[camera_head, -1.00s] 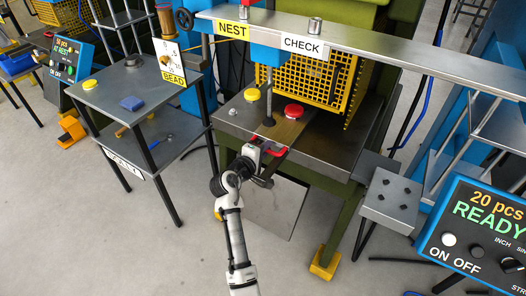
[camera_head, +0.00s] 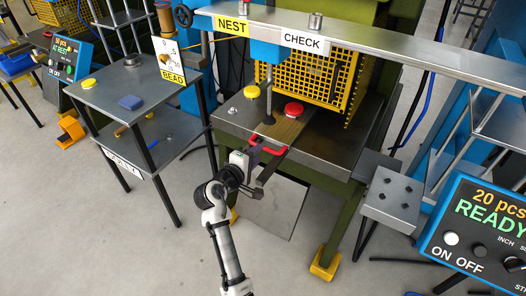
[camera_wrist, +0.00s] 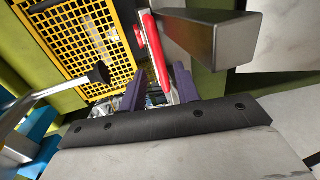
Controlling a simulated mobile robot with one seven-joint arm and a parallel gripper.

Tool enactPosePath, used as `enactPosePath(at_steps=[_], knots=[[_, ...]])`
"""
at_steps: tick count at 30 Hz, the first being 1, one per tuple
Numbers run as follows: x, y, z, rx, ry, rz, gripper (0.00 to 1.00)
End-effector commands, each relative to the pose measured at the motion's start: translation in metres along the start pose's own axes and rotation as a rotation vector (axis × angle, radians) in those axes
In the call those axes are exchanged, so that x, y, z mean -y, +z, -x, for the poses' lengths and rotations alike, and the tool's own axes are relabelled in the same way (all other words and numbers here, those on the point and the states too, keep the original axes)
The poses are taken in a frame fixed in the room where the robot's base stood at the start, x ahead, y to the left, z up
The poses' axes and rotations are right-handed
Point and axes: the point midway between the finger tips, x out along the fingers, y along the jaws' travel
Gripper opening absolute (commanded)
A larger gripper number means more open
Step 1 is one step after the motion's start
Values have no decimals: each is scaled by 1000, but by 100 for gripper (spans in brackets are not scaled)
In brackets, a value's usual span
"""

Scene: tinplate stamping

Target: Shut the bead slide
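A red U-shaped handle (camera_head: 267,149) sits at the front edge of the press table, before a brown plate (camera_head: 288,130). In the wrist view, it is a red bar (camera_wrist: 157,52) running down toward my fingers. My gripper (camera_head: 256,158) is at the handle's left end; its two purple fingers (camera_wrist: 158,90) stand apart in the wrist view. The handle's near end lies between or just beyond them; I cannot tell whether they touch it. A BEAD sign (camera_head: 172,77) stands at the left stand. I cannot tell for sure which part is the bead slide.
A grey metal bar (camera_head: 270,168) juts out by the handle and is close on the right in the wrist view (camera_wrist: 215,38). A yellow guard (camera_head: 310,75) stands behind. Yellow (camera_head: 252,91) and red (camera_head: 294,109) buttons are on the table.

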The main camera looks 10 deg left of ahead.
Motion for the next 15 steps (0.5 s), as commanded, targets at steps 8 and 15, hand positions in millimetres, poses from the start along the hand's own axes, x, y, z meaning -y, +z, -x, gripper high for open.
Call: enactPosePath(at_steps=[8, 15], knots=[[2, 0, 59, -2, 0, -2, 32], [1, 0, 81, 0, -1, 0, 32]])
